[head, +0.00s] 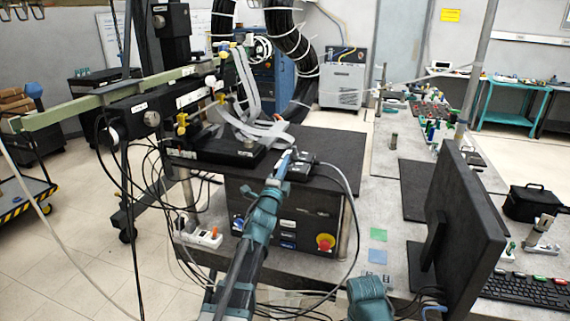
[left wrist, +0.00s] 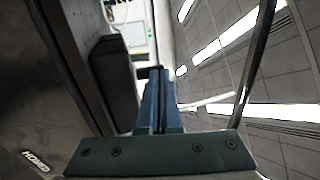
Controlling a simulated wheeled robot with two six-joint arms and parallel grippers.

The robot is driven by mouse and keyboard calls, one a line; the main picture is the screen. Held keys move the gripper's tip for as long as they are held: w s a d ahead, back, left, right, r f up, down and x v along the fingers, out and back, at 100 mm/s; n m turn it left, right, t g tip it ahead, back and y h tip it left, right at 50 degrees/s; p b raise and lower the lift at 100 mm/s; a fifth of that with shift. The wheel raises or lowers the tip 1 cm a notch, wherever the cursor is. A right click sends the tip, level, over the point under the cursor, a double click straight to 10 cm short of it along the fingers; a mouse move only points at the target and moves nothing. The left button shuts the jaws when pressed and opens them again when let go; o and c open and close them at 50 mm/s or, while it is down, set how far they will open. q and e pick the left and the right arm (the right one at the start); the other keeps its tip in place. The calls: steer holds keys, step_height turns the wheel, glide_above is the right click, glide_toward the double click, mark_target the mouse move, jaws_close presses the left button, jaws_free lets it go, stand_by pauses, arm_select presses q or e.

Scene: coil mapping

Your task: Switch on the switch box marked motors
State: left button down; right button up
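A small dark box (head: 302,168) with a grey cable stands on the black cabinet top; it may be the switch box, but I cannot read any marking on it. My left gripper (head: 285,162) reaches forward to the left side of this box; I cannot tell whether it touches. In the left wrist view the fingers (left wrist: 154,100) lie together, with nothing seen between them. A dark block (left wrist: 112,75) is close to the left of them there. The box's switch is not discernible. A teal part of my right arm is at the bottom; its gripper is not in view.
The cabinet (head: 262,205) has a red round knob (head: 325,242) on its front. A flat base with ribbon cables (head: 262,130) stands left of the gripper. A monitor (head: 465,215) and keyboard (head: 525,290) are at right. A white power strip (head: 198,234) lies at left.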

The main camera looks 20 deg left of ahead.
arm_select(q)
steer(key=shift+w+r+p, duration=0.5)
steer(key=shift+w+r, duration=0.1)
steer(key=shift+r, duration=0.05)
steer(key=shift+s, duration=0.15)
steer(key=s+r+p, duration=0.5)
steer(key=s+r, duration=0.1)
steer(key=s, duration=0.6)
steer(key=shift+s+a+p, duration=0.2)
steer(key=shift+s+p, duration=0.05)
steer(key=shift+p, duration=0.15)
steer(key=shift+f, duration=0.1)
